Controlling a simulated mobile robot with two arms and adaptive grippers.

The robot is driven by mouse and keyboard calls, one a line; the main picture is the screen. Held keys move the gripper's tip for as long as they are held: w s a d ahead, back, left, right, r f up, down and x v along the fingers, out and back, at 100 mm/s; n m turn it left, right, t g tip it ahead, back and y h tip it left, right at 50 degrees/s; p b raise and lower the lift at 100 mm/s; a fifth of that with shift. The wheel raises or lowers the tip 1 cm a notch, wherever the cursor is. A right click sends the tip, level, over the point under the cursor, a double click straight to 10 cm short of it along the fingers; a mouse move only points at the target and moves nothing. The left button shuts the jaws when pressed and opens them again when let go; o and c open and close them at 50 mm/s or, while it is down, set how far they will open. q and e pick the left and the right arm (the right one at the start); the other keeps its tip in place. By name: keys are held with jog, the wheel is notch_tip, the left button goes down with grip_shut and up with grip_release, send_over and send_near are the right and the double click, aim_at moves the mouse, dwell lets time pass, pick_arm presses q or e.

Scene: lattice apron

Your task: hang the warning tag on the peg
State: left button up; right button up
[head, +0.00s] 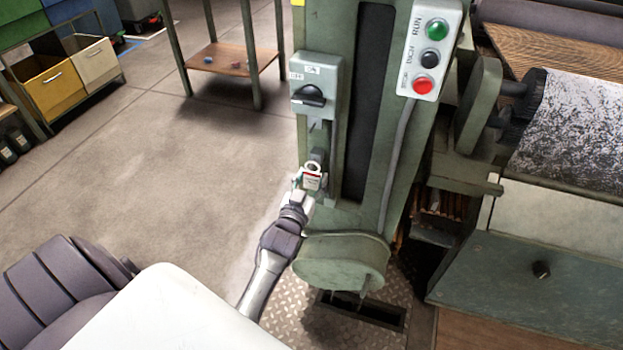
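The warning tag (312,181) is a small white card with a red band and a pale ring (313,167) at its top. It is upright in front of the green machine column, below the rotary switch. My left gripper (305,184) is right at the tag, reaching up from below. The tag covers part of the fingers, so I cannot tell whether they are closed on it. I cannot make out the peg clearly; a small dark shape sits just behind and above the ring, and I cannot tell whether the ring is around anything. My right gripper is not in view.
The rotary switch box (315,88) is above the tag. A push-button panel (431,50) is on the column's upper right. A rounded green housing (340,262) bulges out below the gripper. A roller (575,130) is at right. The floor (190,175) at left is clear.

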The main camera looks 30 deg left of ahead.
pick_arm(q)
jog(key=o, duration=0.4)
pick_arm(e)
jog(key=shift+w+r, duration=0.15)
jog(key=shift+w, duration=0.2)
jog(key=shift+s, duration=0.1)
